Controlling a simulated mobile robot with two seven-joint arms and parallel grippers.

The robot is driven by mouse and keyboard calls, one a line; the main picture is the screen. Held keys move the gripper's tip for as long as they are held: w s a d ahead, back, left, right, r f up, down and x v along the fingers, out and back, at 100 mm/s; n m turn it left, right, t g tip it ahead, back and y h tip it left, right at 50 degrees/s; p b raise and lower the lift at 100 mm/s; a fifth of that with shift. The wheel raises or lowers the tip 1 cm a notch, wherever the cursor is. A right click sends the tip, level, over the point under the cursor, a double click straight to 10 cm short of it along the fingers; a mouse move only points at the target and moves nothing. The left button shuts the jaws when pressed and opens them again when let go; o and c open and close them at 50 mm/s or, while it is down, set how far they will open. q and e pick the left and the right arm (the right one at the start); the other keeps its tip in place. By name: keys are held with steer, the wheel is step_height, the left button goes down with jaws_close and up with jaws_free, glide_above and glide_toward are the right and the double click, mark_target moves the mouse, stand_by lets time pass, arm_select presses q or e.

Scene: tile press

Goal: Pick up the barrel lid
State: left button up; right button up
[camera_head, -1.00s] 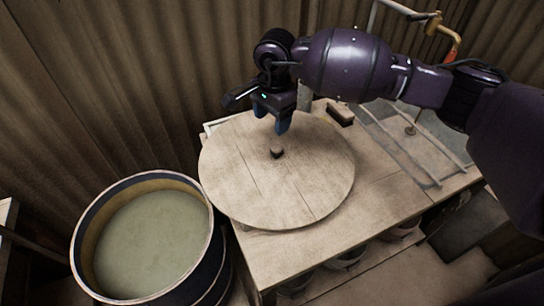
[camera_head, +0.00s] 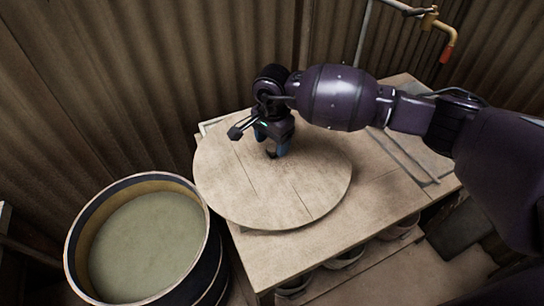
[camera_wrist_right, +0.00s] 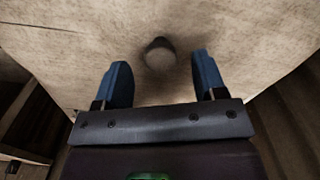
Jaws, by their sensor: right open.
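The round wooden barrel lid (camera_head: 300,200) lies flat on the wooden table at its left end, overhanging the table's left edge a little. Its small dark knob (camera_wrist_right: 160,54) stands up from the lid in the right wrist view; in the head view my gripper covers most of it. My right gripper (camera_head: 275,152) is just above the middle of the lid, pointing down. In the right wrist view its two blue fingers are apart (camera_wrist_right: 160,80), with the knob ahead of the gap between them and nothing held. My left gripper is not in view.
An open barrel (camera_head: 211,252) filled with greenish liquid stands left of the table. The wooden table (camera_head: 385,192) has bare room right of the lid. Buckets (camera_head: 343,262) stand beneath it. A corrugated wall (camera_head: 150,80) closes the back, with a brass tap (camera_head: 430,20) at upper right.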

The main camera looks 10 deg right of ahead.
step_height(320, 180, down, 3)
steer(key=shift+r, duration=0.2)
jaws_close()
steer(key=shift+r, duration=0.1)
